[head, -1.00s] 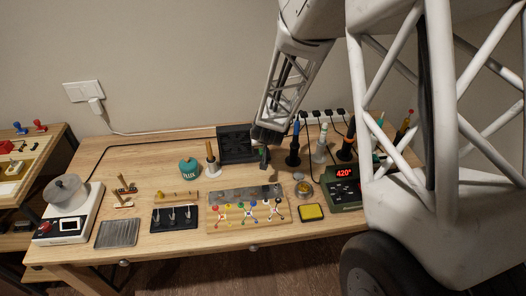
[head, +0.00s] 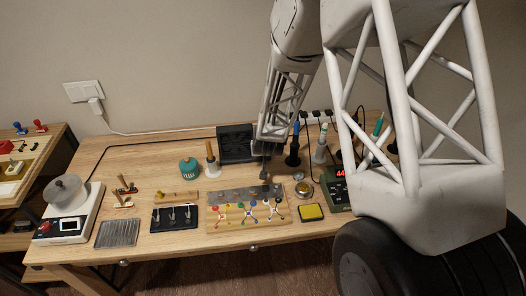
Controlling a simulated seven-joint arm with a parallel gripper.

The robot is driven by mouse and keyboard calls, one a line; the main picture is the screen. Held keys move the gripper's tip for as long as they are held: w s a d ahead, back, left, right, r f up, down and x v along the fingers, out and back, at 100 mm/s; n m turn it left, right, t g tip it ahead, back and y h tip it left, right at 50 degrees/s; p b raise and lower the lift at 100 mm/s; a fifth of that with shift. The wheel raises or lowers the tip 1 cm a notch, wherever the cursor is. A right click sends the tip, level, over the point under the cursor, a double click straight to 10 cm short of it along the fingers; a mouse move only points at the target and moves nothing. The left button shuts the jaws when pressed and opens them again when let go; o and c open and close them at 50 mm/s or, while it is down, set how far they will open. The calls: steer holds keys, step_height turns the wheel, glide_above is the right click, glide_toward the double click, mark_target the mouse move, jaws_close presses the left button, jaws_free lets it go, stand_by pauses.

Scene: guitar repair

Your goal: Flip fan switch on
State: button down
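The black box-shaped fan (head: 234,143) stands at the back of the wooden bench, against the wall, with its grille facing forward. Its switch is too small or hidden to make out. My gripper (head: 265,174) is in front of the fan's right side, above the back edge of the grey strip on the wooden board. It points down and appears apart from the fan. It is small and dark here, and I cannot tell whether its fingers are open or shut. My arm covers the area just right of the fan.
Upright tools, including a blue-handled one (head: 294,148), stand right of my gripper. A green station (head: 338,187) with a red display is partly behind my arm. A wooden board (head: 218,223) with coloured pieces, a yellow sponge (head: 311,212) and a teal pot (head: 189,168) are near.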

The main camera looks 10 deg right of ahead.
steer(key=shift+s+f, duration=0.2)
steer(key=shift+f, duration=0.35)
steer(key=shift+r, duration=0.2)
steer(key=shift+r, duration=0.6)
steer(key=shift+s+r, duration=0.1)
steer(key=shift+r, duration=0.65)
steer(key=s+f+v, duration=0.1)
steer(key=v, duration=1)
steer(key=shift+s+r, duration=0.35)
steer(key=shift+s, duration=0.05)
